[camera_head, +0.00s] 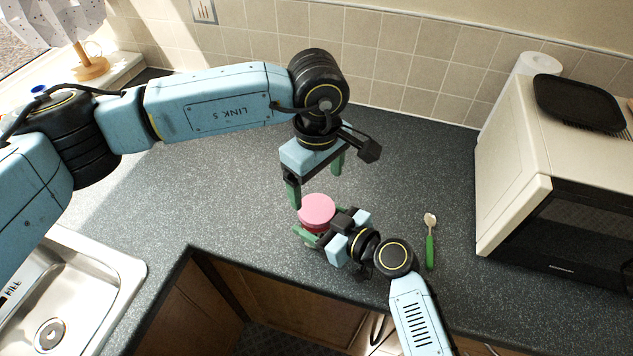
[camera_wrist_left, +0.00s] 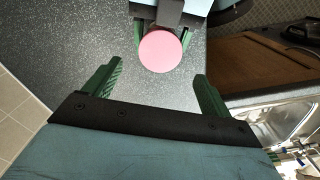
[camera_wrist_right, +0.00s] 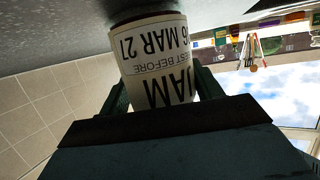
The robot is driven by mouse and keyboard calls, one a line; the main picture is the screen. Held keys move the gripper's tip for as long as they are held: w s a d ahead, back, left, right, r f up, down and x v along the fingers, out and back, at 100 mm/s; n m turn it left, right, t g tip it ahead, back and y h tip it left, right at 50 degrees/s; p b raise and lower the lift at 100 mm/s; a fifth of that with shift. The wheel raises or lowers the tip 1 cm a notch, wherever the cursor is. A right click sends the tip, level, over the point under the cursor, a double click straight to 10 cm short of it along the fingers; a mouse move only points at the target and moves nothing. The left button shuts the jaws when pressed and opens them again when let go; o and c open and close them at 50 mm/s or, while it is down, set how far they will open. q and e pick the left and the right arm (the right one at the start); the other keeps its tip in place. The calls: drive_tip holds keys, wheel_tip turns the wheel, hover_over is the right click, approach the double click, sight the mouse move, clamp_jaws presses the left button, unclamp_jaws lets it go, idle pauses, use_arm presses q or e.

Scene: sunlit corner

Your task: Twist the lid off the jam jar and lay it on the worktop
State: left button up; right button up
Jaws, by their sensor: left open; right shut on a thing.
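The jam jar stands upright on the dark worktop (camera_head: 240,190) with its pink lid (camera_head: 317,210) on top. In the right wrist view the jar's white label (camera_wrist_right: 152,55) reads JAM. My right gripper (camera_head: 308,238) is shut on the jar's body from the side, and its fingers show on both sides of the label. My left gripper (camera_head: 316,182) is open and empty, above and behind the jar with its fingers pointing down. In the left wrist view the lid (camera_wrist_left: 160,51) lies beyond and between the open green fingers, apart from them.
A sink (camera_head: 70,300) is at the lower left. The worktop left of the jar is clear.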

sight(316, 208)
use_arm(q)
drive_tip(key=shift+f+n, duration=0.3)
drive_tip(key=shift+f, duration=3.75)
drive_tip(key=c, duration=1)
drive_tip(key=n, duration=0.2)
drive_tip(key=shift+n, duration=0.4)
drive_tip(key=shift+r, duration=0.2)
drive_tip(key=shift+r, duration=0.95)
